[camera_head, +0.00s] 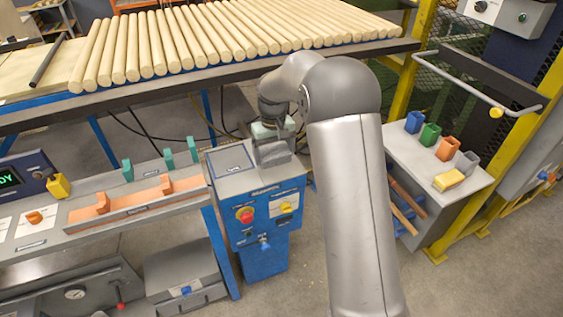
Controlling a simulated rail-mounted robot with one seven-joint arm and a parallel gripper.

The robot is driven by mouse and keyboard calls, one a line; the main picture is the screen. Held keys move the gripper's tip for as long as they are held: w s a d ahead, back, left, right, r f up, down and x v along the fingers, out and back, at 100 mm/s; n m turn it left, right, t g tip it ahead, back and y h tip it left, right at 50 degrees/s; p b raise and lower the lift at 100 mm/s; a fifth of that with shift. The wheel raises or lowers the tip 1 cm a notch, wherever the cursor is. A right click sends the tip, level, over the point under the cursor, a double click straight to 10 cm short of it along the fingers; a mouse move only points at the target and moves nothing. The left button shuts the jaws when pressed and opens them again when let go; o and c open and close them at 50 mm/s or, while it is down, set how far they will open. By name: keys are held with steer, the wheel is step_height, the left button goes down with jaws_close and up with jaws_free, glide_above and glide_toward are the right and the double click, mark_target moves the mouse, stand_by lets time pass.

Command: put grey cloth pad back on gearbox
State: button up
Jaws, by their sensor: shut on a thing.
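My gripper (270,140) is at the end of my arm, over the right side of the top of a blue box-shaped unit (265,235). I take this unit to be the gearbox, but its label is too small to read. The gripper is shut on a small grey piece (273,154), which looks like the grey cloth pad. My wrist hides part of the fingers. I cannot tell whether the pad touches the unit's top. A dark-outlined grey panel (230,160) lies on the top, left of the gripper.
A rack of wooden rods (190,45) stands behind. A bench with orange holders (130,197) is at left. A grey cabinet (425,165) with coloured cups and a yellow block (448,180) is at right, beside a yellow-framed fence. The unit's front carries a red knob (245,214).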

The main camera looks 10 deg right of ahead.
mark_target(280, 148)
steer(key=f, duration=0.1)
steer(key=w+d+f, duration=0.1)
steer(key=d+f, duration=0.1)
steer(key=shift+w+d, duration=0.1)
steer(key=shift+w, duration=0.15)
steer(key=shift+w+d+f, duration=0.1)
steer(key=shift+d+f, duration=0.05)
steer(key=shift+f, duration=0.8)
steer(key=shift+w+d+f, duration=0.1)
steer(key=shift+f, duration=0.85)
steer(key=o, duration=0.8)
steer(key=shift+f, duration=0.15)
step_height(280, 148, up, 12)
steer(key=shift+r, duration=0.2)
